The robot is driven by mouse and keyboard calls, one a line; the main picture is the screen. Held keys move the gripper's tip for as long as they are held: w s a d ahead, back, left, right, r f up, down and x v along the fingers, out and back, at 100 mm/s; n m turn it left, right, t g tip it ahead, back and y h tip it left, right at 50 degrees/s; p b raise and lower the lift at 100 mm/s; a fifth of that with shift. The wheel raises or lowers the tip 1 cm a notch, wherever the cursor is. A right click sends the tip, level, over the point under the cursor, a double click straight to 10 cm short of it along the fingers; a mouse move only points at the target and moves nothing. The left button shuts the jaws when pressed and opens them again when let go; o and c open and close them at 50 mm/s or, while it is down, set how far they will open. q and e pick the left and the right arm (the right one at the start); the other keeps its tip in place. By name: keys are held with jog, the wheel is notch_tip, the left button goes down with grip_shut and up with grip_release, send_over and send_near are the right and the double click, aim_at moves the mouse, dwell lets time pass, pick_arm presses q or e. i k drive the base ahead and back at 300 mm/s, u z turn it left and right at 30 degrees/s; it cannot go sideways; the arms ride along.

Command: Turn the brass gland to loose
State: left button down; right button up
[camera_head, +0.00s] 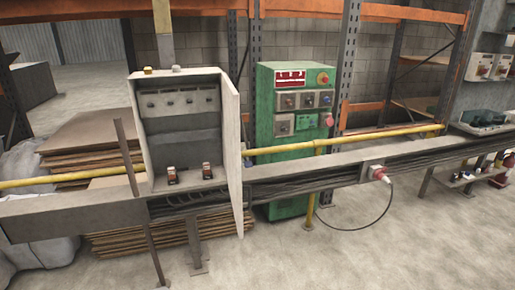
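A grey electrical cabinet (142,125) stands open left of the middle, with its door (229,150) swung out to the right. On its top edge sits a small brass-yellow fitting (148,70), which looks like the brass gland. A similar grey fitting (177,69) sits to its right. Both are too small to tell whether they are tight or loose. Neither of my grippers shows in this view.
A grey cable trough (75,217) and a yellow rail (400,134) run across the scene. A green control cabinet (264,110) stands behind. A red plug (377,172) with a dangling black cable is at the right. Cardboard (95,130) is stacked at left. The front right floor is clear.

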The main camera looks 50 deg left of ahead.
aim_at(148, 70)
jog(key=i, duration=1.55)
jog(key=u, duration=2.65)
jog(key=k, duration=0.6)
jog(key=z, duration=1.25)
jog(key=i, duration=0.55)
jog(key=u, duration=1.35)
